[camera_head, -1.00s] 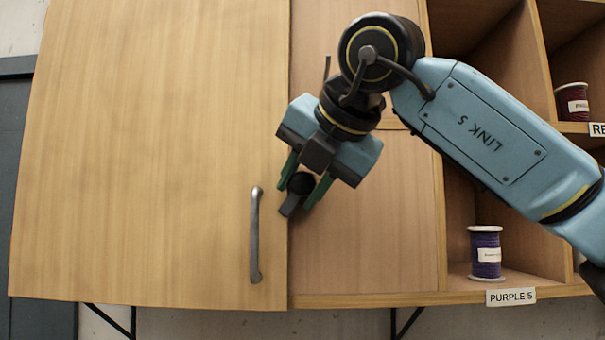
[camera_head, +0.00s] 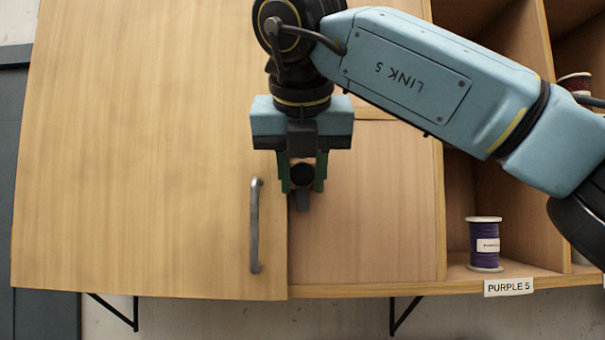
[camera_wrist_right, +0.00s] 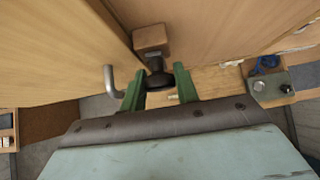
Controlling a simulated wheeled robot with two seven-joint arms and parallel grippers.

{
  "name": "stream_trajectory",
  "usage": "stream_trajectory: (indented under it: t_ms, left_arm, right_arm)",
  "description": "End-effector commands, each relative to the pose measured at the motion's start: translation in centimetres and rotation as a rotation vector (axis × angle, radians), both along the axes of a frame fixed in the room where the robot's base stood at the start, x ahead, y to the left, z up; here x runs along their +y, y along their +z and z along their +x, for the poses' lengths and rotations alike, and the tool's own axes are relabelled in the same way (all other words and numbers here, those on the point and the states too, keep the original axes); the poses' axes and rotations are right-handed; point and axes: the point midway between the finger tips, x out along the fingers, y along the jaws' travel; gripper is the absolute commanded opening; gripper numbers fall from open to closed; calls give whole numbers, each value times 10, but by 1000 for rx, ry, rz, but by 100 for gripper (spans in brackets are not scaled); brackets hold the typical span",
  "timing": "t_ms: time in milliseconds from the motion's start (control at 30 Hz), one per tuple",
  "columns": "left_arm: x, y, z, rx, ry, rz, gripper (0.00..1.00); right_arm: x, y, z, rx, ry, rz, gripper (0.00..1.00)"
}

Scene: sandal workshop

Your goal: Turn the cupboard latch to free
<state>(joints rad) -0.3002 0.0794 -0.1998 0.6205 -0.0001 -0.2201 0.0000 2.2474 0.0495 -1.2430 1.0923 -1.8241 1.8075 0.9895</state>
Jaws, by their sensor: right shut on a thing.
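The cupboard latch (camera_head: 302,201) is a dark round knob with a short grey tab, at the right edge of the big wooden door (camera_head: 140,150). The tab points almost straight down. My right gripper (camera_head: 302,186) is shut on the latch, its green fingers on either side of the knob. In the right wrist view the dark latch knob (camera_wrist_right: 157,79) sits between the green fingers of the gripper (camera_wrist_right: 160,84), with the latch's far side hidden. My left gripper is not in view.
A grey bar handle (camera_head: 255,225) stands on the door left of the latch. Open shelves on the right hold a purple thread spool (camera_head: 485,255) above a "PURPLE 5" label (camera_head: 508,287). A dark red spool (camera_head: 574,83) is partly behind my right arm.

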Motion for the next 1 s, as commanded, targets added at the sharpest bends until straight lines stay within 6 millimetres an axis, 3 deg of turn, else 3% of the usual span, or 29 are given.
stream_trajectory:
  t_ms: [433,467,600,1000]
  left_arm:
    - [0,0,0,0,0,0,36]
    - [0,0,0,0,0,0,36]
    - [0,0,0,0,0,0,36]
    - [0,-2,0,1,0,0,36]
  right_arm:
    - [0,0,0,-2,0,-8,8]
    - [0,0,0,-2,0,-8,34]
    - [0,0,0,-1,0,-8,51]
    - [0,8,-7,-4,0,-6,51]
